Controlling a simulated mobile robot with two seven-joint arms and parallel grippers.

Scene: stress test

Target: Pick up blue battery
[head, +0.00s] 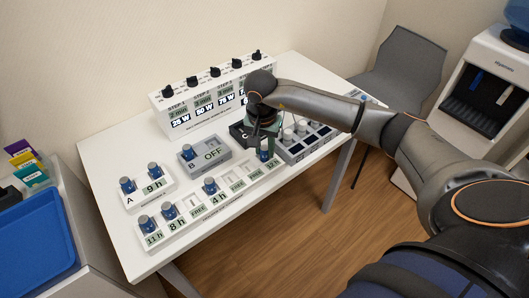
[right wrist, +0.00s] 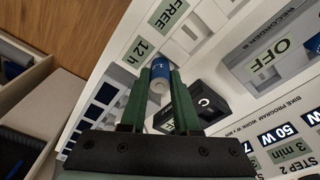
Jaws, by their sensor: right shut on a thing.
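My right gripper (head: 262,143) reaches down over the right end of the long slotted tray (head: 236,182) on the white table. Its green fingers are shut on a blue battery (head: 266,156) with a grey end. In the right wrist view the battery (right wrist: 160,78) sits between the fingertips (right wrist: 160,88), near a slot label reading 12 h. I cannot tell whether it is clear of its slot. Other blue batteries stand in the long tray, such as the one (head: 210,186) at 4 h. My left gripper is not in view.
A grey box marked OFF (head: 212,152), holding a battery, and a small tray marked A (head: 152,190) stand nearby. A white box with knobs (head: 212,98) is behind. A dark rack with grey cylinders (head: 309,143) lies just right of the gripper. The front-left table edge is bare.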

